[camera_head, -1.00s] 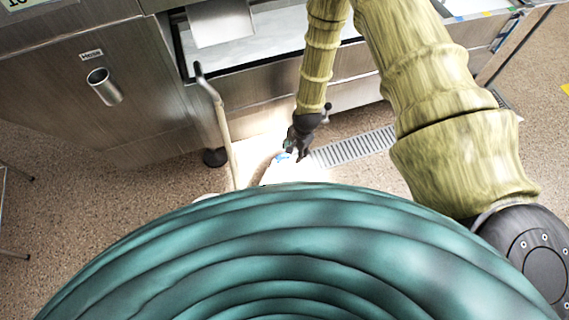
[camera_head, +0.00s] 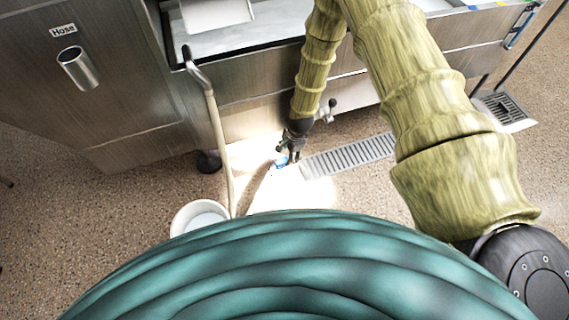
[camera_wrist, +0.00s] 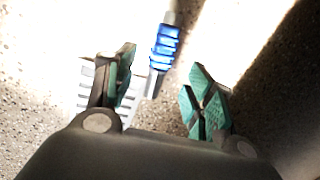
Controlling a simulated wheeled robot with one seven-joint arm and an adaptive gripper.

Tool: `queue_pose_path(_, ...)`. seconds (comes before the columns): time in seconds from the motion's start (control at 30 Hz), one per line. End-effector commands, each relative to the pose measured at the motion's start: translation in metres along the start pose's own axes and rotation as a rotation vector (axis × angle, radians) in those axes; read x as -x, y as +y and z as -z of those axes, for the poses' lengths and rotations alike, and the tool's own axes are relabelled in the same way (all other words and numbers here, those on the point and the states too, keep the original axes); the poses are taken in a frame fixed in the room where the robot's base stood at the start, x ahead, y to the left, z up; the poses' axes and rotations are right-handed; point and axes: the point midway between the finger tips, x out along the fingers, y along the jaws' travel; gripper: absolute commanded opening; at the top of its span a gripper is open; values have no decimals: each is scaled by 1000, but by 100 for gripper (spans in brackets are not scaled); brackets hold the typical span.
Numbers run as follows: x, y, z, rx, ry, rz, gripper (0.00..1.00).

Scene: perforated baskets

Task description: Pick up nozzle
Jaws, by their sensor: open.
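The nozzle (camera_wrist: 164,46) is a slim piece with a blue ribbed band and a grey metal tip. In the wrist view it stands out ahead of my gripper (camera_wrist: 162,82), and its lower tip shows between the two green-padded fingers, with gaps on both sides. My gripper is open and holds nothing. In the head view my gripper (camera_head: 287,155) is low near the floor, with a small blue part of the nozzle (camera_head: 281,163) at its fingertips. I cannot tell how far the nozzle is from the pads in depth.
A steel cabinet (camera_head: 130,110) and a floor grate (camera_head: 350,155) lie behind. The speckled floor at left is clear.

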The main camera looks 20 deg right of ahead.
Motion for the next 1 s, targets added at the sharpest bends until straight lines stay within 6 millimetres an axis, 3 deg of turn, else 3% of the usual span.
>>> queue_pose_path(0.47, -47, 0, 2, 2, 0, 0, 54)
queue_pose_path(0.77, -50, -1, 2, 1, 0, 1, 54)
queue_pose_path(1.0, -50, -1, 2, 1, 0, 1, 14)
